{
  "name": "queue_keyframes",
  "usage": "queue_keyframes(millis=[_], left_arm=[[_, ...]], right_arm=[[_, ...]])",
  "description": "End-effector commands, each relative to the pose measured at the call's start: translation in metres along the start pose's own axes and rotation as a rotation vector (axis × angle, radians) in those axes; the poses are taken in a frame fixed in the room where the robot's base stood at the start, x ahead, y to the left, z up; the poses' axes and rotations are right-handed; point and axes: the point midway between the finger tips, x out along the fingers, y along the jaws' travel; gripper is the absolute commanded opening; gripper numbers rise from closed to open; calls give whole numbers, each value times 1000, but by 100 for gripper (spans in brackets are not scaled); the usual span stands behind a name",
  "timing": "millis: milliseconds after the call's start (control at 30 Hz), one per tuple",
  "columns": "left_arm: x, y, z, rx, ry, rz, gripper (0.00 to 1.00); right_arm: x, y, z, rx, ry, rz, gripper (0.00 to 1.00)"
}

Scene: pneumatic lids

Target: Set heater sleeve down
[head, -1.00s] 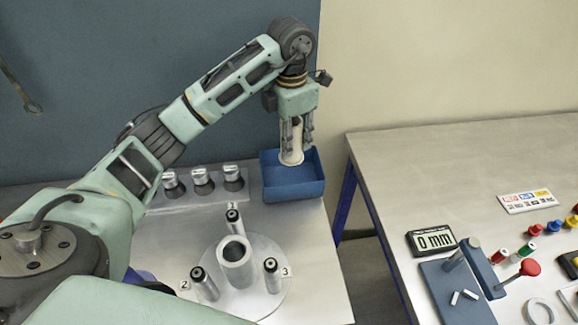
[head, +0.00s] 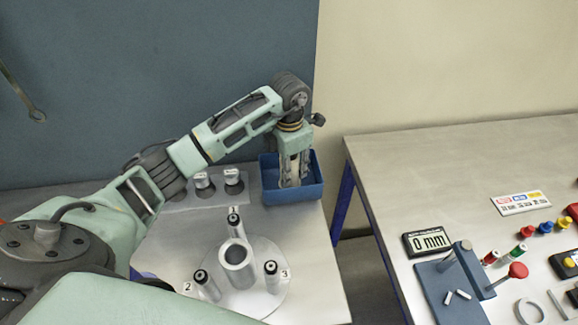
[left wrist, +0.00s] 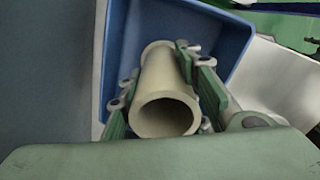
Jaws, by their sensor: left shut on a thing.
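The heater sleeve, a cream hollow tube, shows in the left wrist view (left wrist: 165,95), held between my left gripper's green-padded fingers (left wrist: 160,85). In the head view my left gripper (head: 292,172) points down inside the blue bin (head: 312,192). The sleeve is mostly hidden there behind the fingers. I cannot tell whether its lower end touches the bin floor. My right gripper is in neither view.
A round plate (head: 270,295) left of the table's front edge carries a wide grey tube (head: 237,262) and three numbered posts. Metal-capped parts (head: 233,178) stand left of the bin. A second table (head: 375,170) with a gauge and small parts is at right.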

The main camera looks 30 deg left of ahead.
Motion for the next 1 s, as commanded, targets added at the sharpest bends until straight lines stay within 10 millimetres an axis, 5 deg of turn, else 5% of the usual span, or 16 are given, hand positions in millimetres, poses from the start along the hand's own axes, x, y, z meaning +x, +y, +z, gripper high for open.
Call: queue_keyframes(millis=[33,67,233,667,1000], left_arm=[[3,0,0,0,0,1,5],[2,0,0,0,0,0,34],[2,0,0,0,0,0,48],[-5,0,0,0,-1,1,50],[-72,1,1,0,-5,4,50]], right_arm=[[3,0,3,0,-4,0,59],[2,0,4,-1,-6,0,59],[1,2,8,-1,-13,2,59],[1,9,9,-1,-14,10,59],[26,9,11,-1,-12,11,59]])
